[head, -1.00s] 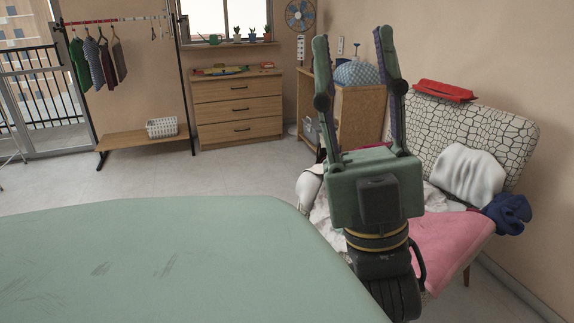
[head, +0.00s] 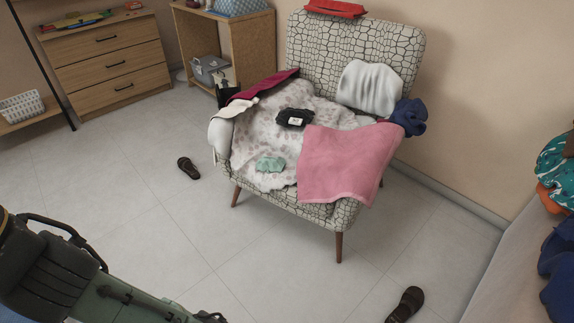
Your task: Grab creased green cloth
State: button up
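A small crumpled light green cloth (head: 270,164) lies near the front edge of the seat of a patterned armchair (head: 312,212) in the head view. It rests on a white-grey spotted cloth (head: 262,128) that covers much of the seat. A pink cloth (head: 345,165) drapes over the seat front just to its right. A small black folded item (head: 294,117) lies behind it. Part of my arm shows at the lower left, well apart from the chair. My gripper is outside the frame.
White (head: 370,88), navy (head: 409,116) and dark red (head: 265,84) cloths lie around the chair. Dark shoes lie on the floor at left (head: 188,167) and front right (head: 405,305). The floor before the chair is otherwise clear. More clothes (head: 558,260) pile at the right edge.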

aim_at(269, 164)
jog(key=u, duration=0.15)
jog(key=i+l, duration=0.1)
jog(key=i, duration=0.4)
jog(key=i+l+u, duration=0.1)
jog(key=i, duration=0.35)
jog(key=i+l, duration=0.15)
jog(key=i, duration=0.35)
